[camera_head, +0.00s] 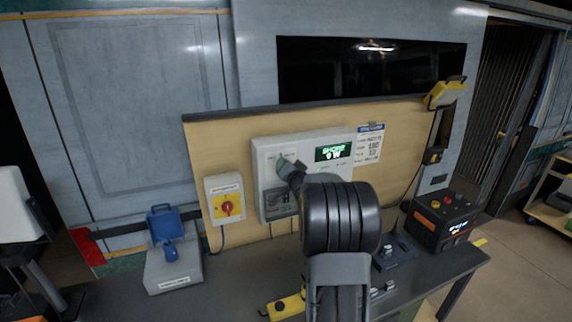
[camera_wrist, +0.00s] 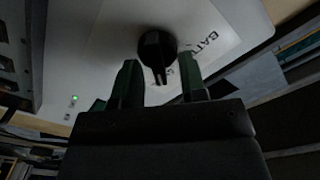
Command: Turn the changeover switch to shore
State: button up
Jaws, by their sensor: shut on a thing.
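The changeover switch is a black round knob (camera_wrist: 157,44) with a bar-shaped handle on a white panel box (camera_head: 262,146). In the wrist view its handle lies between the two dark green fingers of my gripper (camera_wrist: 159,70), which is shut on it. Part of a "BATT" label shows beside the knob. In the head view my gripper (camera_head: 283,162) is at the upper left of the panel and hides the knob. The green display (camera_head: 333,152) on the panel appears to read "SHORE 0 W". The knob's exact pointing is hard to tell.
A grey box with a blue lid (camera_head: 173,266) stands on the bench at left. A black box with coloured buttons (camera_head: 441,219) stands at right. A paper sheet (camera_head: 369,145) hangs right of the panel.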

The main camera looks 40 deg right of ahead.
jog(key=shift+m, duration=0.6)
jog(key=o, duration=0.9)
jog(key=b+v, duration=0.3)
jog(key=v, duration=1)
jog(key=shift+s+a, duration=0.1)
jog(key=shift+s, duration=0.3)
